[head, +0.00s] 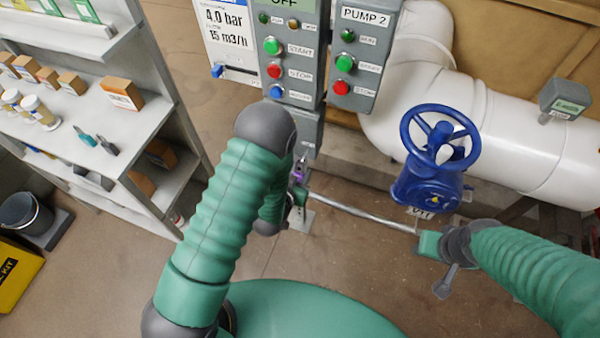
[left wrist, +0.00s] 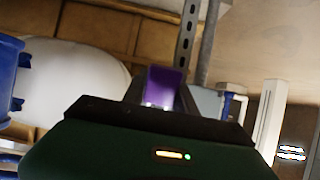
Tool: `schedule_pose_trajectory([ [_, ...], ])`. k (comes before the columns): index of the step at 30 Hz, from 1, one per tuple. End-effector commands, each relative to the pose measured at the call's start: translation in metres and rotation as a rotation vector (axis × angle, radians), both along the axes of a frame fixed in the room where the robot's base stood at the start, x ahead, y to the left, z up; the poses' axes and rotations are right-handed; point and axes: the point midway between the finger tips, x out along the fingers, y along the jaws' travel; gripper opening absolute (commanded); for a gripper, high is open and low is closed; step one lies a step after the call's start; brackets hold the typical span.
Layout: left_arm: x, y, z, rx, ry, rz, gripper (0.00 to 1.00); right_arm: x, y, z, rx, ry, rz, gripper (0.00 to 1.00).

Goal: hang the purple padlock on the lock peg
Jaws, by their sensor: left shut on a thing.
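The purple padlock (head: 300,172) shows small in the head view, just below the grey control boxes. My left gripper (head: 298,190) is shut on it, partly hidden behind my own left arm. In the left wrist view the purple padlock (left wrist: 165,86) stands up between the dark fingers of my left gripper (left wrist: 160,104); its shackle cannot be made out. I cannot pick out the lock peg with certainty; a small blue knob (head: 217,71) shows on the white board. My right gripper (head: 444,280) is low at the right, and its jaws are unclear.
The PUMP 2 box (head: 362,50) and another button box (head: 290,60) are above the padlock. A blue valve wheel (head: 440,137) stands before a white pipe (head: 530,140) at the right. A loaded shelf (head: 100,110) is at the left. A metal rod (head: 360,213) runs low in the middle.

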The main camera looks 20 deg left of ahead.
Motion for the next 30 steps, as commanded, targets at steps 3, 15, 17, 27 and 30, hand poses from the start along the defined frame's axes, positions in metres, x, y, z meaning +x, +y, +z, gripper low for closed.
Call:
schedule_pose_trajectory([
  [3,0.000,0.000,0.000,0.000,0.000,0.000,0.00,0.000,0.000,0.000,0.000,0.000,0.000,0.41],
  [15,0.011,0.000,0.000,0.000,-0.002,0.000,0.00,0.000,0.000,-0.001,0.000,0.000,0.000,0.41],
  [17,0.013,0.000,0.000,0.000,-0.001,0.000,0.00,0.000,0.000,-0.001,0.000,0.000,0.000,0.41],
  [27,0.016,-0.001,0.000,0.000,0.000,0.000,0.00,0.000,0.000,-0.002,0.000,0.000,0.000,0.41],
  [30,0.016,-0.001,0.000,0.000,0.000,0.000,0.00,0.000,0.000,-0.002,0.000,0.000,0.000,0.41],
])
